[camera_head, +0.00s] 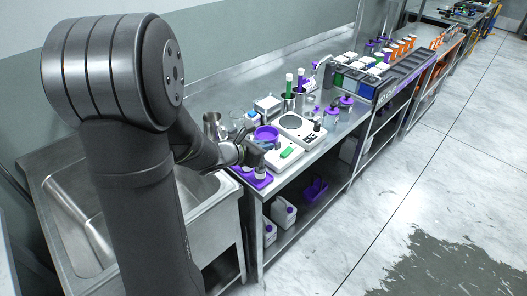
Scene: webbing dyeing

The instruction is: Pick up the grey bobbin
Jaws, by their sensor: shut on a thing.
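My gripper (261,150) is small in view at the left end of the steel bench, above a purple tray (264,184). It is shut on what looks like the grey bobbin (260,172), a small grey cylinder showing just below the fingers. The bobbin is roughly upright. Whether its base touches the purple tray or hangs just above it, I cannot tell. The fingers and wrist hide part of this area.
A white device with a green strip (287,153), a purple dish (267,132) and a white scale (291,123) stand close to the gripper. A metal jug (212,125) and glassware are behind. The sink (75,215) is at left; racks of bottles (368,75) stand farther right.

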